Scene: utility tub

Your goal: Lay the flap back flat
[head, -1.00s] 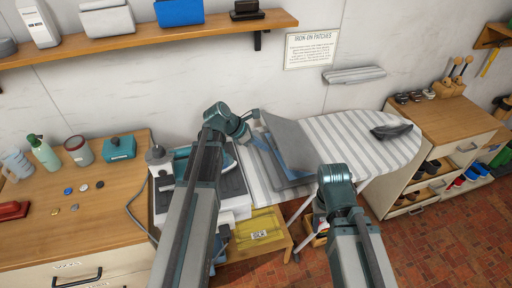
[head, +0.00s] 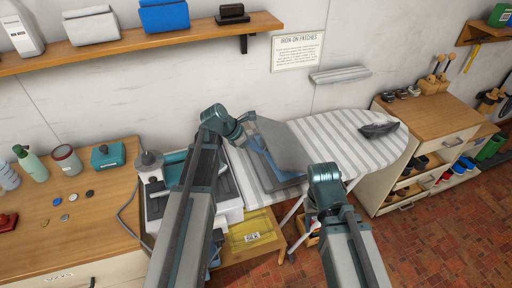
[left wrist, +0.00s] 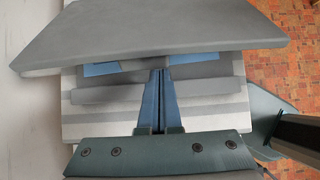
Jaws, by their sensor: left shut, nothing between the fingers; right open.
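The grey flap (head: 283,146) stands raised and tilted over a grey base (head: 252,172) on the striped ironing board (head: 345,135). Blue material (head: 285,174) shows between flap and base. In the left wrist view the flap (left wrist: 150,38) spans the top, with the base (left wrist: 110,94) beneath it. My left gripper (left wrist: 160,85) is shut and empty, its fingertips close to the flap's underside; whether they touch is unclear. In the head view it sits at the flap's left side. My right gripper (head: 312,208) is open, right of and nearer than the flap, mostly hidden by its wrist.
A wooden counter (head: 105,215) with bottles and buttons stands at left. A yellow tray (head: 252,235) lies below the board's near end. A wall shelf (head: 150,38) runs above.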

